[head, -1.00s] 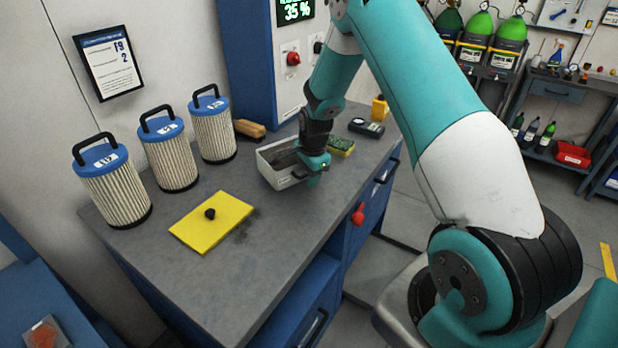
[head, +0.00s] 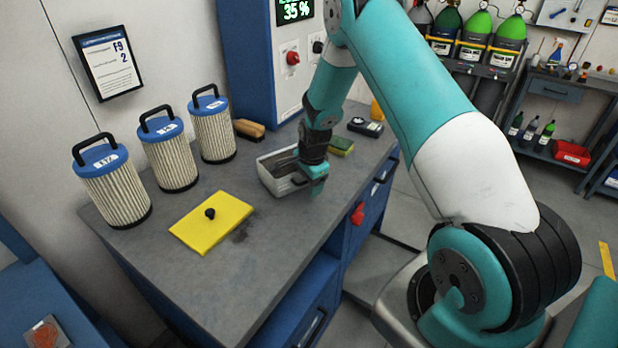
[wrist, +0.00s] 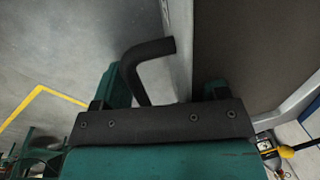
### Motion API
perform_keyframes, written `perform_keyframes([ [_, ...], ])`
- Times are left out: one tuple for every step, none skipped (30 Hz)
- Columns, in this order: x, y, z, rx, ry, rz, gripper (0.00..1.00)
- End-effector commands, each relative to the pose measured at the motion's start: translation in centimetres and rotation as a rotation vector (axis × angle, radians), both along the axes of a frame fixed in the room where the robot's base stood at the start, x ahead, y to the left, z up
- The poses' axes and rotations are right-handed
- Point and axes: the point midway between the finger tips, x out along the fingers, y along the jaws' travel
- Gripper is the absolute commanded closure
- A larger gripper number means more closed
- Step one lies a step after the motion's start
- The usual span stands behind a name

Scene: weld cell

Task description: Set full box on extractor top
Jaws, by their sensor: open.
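The box (head: 272,179) is a light grey open tray. In the head view it stands on the grey worktop, and dark grey content shows inside. My gripper (head: 316,178) is at the box's right end, low over the worktop. In the wrist view my gripper (wrist: 166,88) is open, with a black bent handle (wrist: 148,50) between its fingers. The grey wall of the box (wrist: 180,45) and its dark inside show beyond the handle. The far end of the box is partly hidden by my wrist in the head view.
Several things share the worktop (head: 270,270): three pleated filters (head: 168,158) on the left, a yellow plate (head: 212,225) with a black knob, a brush (head: 249,129), a sponge (head: 341,146) and a dark meter (head: 365,127). A blue cabinet (head: 246,70) stands behind. The front worktop is clear.

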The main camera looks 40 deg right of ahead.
Motion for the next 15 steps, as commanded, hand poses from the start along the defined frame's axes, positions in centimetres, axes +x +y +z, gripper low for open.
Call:
perform_keyframes([
  [0.0, 0.0, 0.4, 0.000, -0.001, 0.000, 0.33],
  [0.0, 0.0, 0.7, 0.000, -0.001, 0.000, 0.33],
  [0.0, 0.0, 0.8, -0.001, -0.002, 0.000, 0.33],
  [0.0, 0.0, 1.0, -0.001, -0.003, 0.000, 0.33],
  [-0.1, 0.0, 1.5, -0.001, -0.004, 0.000, 0.33],
  [-0.2, 0.0, 2.1, -0.001, -0.004, 0.000, 0.33],
  [-0.3, 0.0, 2.6, -0.001, -0.005, 0.000, 0.33],
  [-0.4, 0.0, 3.3, -0.002, -0.006, 0.000, 0.33],
  [-0.5, 0.0, 4.1, -0.001, -0.006, 0.000, 0.33],
  [-0.6, 0.0, 4.7, -0.002, -0.007, 0.000, 0.33],
  [-0.8, 0.0, 5.4, -0.002, -0.006, 0.000, 0.33],
  [-0.9, 0.0, 6.3, -0.002, -0.006, 0.000, 0.33],
  [-1.0, 0.0, 6.9, -0.002, -0.006, 0.000, 0.33],
  [-1.2, 0.0, 7.5, -0.002, -0.006, 0.000, 0.33],
  [-1.3, 0.0, 8.4, -0.002, -0.006, 0.000, 0.33],
])
